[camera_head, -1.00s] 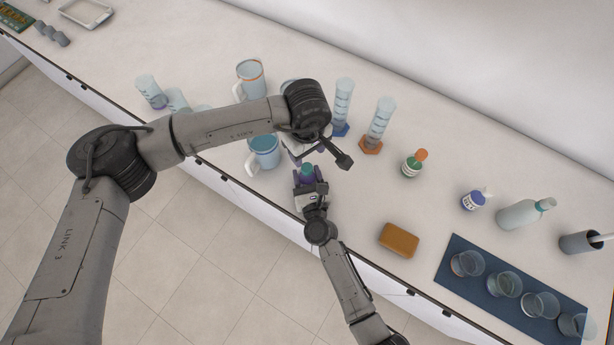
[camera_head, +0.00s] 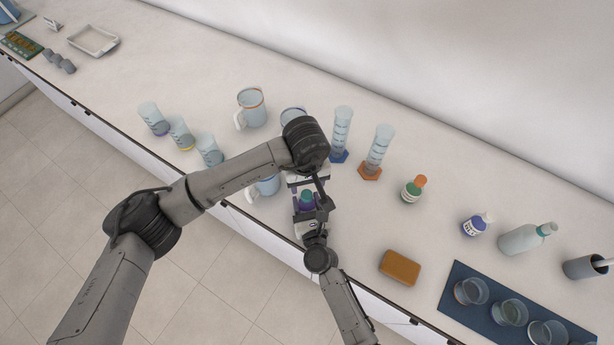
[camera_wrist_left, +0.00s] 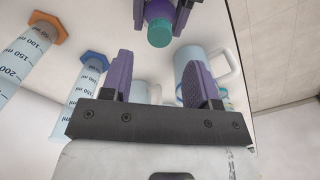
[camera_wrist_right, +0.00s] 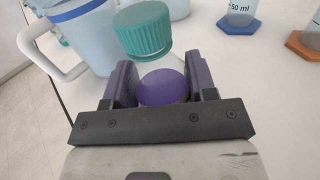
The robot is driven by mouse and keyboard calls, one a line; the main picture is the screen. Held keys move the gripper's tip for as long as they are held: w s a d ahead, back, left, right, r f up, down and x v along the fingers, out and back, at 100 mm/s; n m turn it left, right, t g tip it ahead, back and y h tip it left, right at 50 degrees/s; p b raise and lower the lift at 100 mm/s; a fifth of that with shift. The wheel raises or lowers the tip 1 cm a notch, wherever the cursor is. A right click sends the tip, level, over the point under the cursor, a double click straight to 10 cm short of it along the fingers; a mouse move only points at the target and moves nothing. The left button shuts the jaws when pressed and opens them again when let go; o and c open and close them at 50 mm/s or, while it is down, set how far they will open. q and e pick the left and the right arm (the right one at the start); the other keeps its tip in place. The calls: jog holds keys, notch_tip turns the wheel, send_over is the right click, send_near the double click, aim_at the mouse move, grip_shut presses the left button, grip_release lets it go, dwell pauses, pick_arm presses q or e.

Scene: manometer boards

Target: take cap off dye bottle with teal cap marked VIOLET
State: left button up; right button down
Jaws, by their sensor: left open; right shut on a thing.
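The dye bottle (camera_wrist_right: 163,86) has a ribbed teal cap (camera_wrist_right: 143,30) on its neck and violet showing in its body. My right gripper (camera_wrist_right: 162,85) is shut on the bottle's body, and the cap stands clear above the fingers. In the head view the teal cap (camera_head: 306,197) shows near the counter's front edge. My left gripper (camera_wrist_left: 160,75) is open, its purple fingers apart and empty. In the left wrist view the teal cap (camera_wrist_left: 160,33) lies just beyond and between those fingers, not touching them. The VIOLET marking is not readable.
Mugs (camera_head: 251,108) stand close behind and left of the bottle. Graduated cylinders (camera_head: 341,133) with blue and orange bases stand to the right. An orange-capped bottle (camera_head: 413,189) and a brown sponge-like block (camera_head: 400,267) are farther right.

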aim_at(307, 194)
pick_arm(q)
jog(key=shift+f, duration=3.05)
jog(key=c, duration=1)
